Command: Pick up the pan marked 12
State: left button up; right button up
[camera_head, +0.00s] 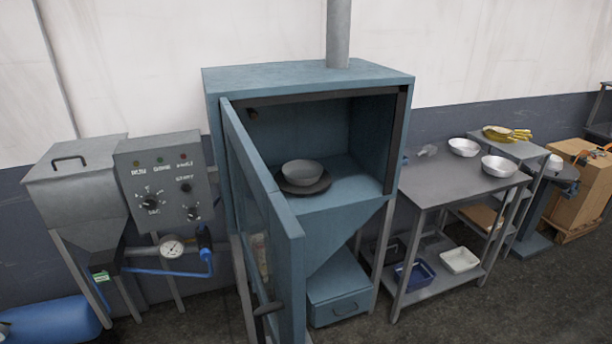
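A round grey pan (302,172) sits on a dark round plate (305,187) inside the open blue cabinet. Two more light metal pans, a far one (464,147) and a nearer one (499,166), stand on the grey metal table at the right. No number can be read on any pan, so I cannot tell which is marked 12. Neither of my grippers is in view.
The blue cabinet (290,78) has its door (262,205) swung open toward me. A control box (160,180) and hopper stand at the left. The grey table (430,188) has trays on its lower shelf. Yellow gloves (507,134) lie on a side stand. Floor at the lower right is clear.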

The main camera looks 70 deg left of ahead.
aim_at(300, 172)
jog(key=i+j+u, duration=0.1)
jog(key=i+u, duration=0.55)
jog(key=u, duration=0.25)
jog(key=i+l+u, duration=0.15)
jog(key=i+u, duration=0.15)
jog(key=u, duration=0.15)
jog(key=i+j+u, duration=0.1)
jog(key=u, duration=0.3)
jog(key=i+u, duration=0.55)
jog(key=u, duration=0.3)
jog(key=i+u, duration=0.45)
jog(key=i, duration=0.15)
